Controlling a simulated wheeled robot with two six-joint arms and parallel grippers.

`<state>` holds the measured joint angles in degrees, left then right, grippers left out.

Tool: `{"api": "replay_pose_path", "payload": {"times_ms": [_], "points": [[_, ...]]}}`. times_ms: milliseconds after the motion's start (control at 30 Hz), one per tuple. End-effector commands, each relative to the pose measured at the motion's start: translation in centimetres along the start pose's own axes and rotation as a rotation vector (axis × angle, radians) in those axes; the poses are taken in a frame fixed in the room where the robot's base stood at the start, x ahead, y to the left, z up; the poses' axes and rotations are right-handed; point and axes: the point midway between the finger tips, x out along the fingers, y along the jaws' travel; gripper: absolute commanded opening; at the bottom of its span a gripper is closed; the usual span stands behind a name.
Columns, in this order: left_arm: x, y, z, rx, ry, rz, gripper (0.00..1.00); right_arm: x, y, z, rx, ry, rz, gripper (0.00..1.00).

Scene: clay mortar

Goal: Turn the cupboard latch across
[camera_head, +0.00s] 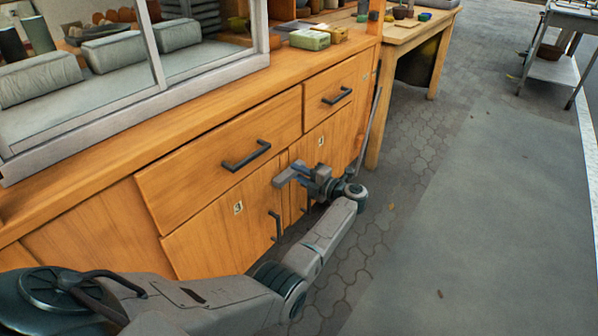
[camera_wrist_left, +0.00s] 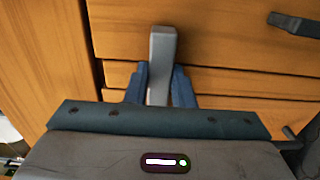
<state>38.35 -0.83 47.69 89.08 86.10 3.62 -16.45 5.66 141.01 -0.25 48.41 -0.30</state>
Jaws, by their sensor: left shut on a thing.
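The cupboard (camera_head: 220,225) is orange wood, with two lower doors side by side under its drawers. The cupboard latch (camera_wrist_left: 162,48) is a plain grey bar. In the left wrist view it stands between the two blue fingers of my left gripper (camera_wrist_left: 160,82), which is shut on it, with its top end sticking out past the fingertips. In the head view my left gripper (camera_head: 308,178) is at the upper part of the doors, near the gap between them. There the grey latch (camera_head: 288,172) shows only partly, with the gripper over the rest. My right gripper is in neither view.
Dark bar handles sit on the drawers (camera_head: 247,157) and on the left door (camera_head: 275,226). A glazed case (camera_head: 150,92) stands on the cupboard top. A wooden table (camera_head: 412,40) stands beyond the cupboard.

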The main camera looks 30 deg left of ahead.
Motion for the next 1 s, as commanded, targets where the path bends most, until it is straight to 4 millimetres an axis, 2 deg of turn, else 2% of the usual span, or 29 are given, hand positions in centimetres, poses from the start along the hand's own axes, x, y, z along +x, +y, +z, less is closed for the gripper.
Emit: {"api": "replay_pose_path", "payload": {"times_ms": [433, 467, 533, 833, 1000], "points": [[-0.1, -0.1, 0.0, 0.012, -0.001, -0.001, 0.0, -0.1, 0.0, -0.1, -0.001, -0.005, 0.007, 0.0], [-0.1, -0.1, 0.0, 0.012, -0.001, -0.001, 0.28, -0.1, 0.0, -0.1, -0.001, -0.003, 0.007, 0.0], [-0.1, -0.1, 0.0, 0.012, -0.001, -0.001, 0.41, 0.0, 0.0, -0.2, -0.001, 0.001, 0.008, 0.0], [-0.1, -0.1, 0.0, 0.01, -0.001, 0.0, 0.44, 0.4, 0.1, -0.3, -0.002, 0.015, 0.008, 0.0], [-1.7, 0.0, 0.0, 0.01, -0.002, -0.002, 0.44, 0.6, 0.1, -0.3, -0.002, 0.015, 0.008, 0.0]]}}
